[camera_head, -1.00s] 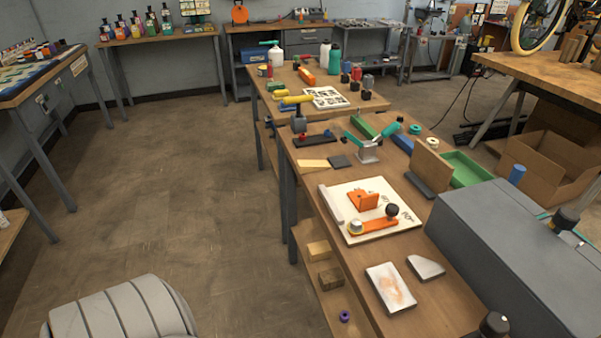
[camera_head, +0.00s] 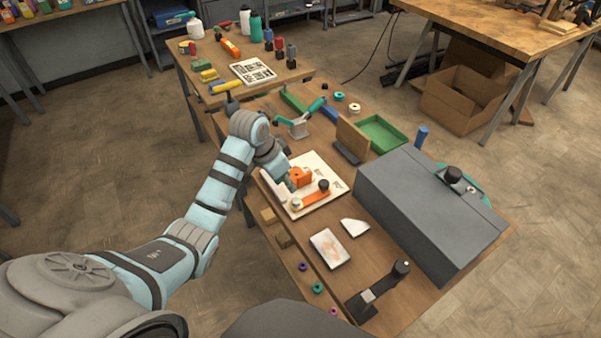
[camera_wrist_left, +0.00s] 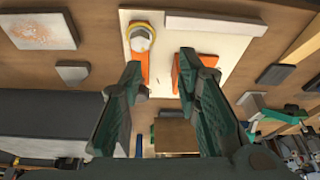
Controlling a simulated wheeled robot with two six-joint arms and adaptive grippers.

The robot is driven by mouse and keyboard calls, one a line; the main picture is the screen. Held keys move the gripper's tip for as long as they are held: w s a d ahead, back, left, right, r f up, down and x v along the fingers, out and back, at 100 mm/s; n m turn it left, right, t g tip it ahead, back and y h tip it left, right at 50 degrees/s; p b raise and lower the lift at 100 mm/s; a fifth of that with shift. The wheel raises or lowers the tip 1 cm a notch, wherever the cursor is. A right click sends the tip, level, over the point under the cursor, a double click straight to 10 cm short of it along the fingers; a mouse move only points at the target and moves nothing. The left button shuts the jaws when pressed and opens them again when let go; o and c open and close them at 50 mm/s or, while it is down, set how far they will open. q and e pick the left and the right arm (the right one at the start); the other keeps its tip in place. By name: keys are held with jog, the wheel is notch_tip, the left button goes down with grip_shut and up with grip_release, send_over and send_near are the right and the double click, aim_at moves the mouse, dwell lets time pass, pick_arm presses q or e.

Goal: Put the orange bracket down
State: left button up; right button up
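The orange bracket (camera_head: 301,176) sits on the white board (camera_head: 327,172) on the workbench. Next to it on the board is an orange bar (camera_head: 313,198) with a black knob and a round, yellow-rimmed end. My left gripper (camera_head: 285,184) is at the board, beside the bracket. In the left wrist view its two dark green fingers (camera_wrist_left: 161,62) are spread apart with nothing held between them. The orange bracket (camera_wrist_left: 177,75) shows partly behind the right-hand finger, and the orange bar (camera_wrist_left: 145,66) is by the left-hand finger. My right gripper is not in view.
A large grey box (camera_head: 425,210) stands right of the board. A pale plate (camera_head: 330,248) and a smaller light piece (camera_head: 355,227) lie nearer. A green tray (camera_head: 383,133) and an upright brown block (camera_head: 353,138) stand behind. A black-handled tool (camera_head: 380,290) is at the near end.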

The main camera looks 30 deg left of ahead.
pick_arm(q)
send_near(304, 175)
jog(key=shift+m+h, duration=0.3)
jog(key=shift+m, duration=0.1)
jog(key=b+x, duration=0.1)
jog(key=x, duration=0.2)
jog(key=b+x, duration=0.1)
jog(key=x, duration=0.3)
jog(key=b+x, duration=0.1)
jog(key=x, duration=0.2)
jog(key=shift+a+f+b, duration=0.2)
jog(key=shift+f+b, duration=0.15)
jog(key=shift+f, duration=0.05)
jog(key=shift+w, duration=0.1)
grip_shut()
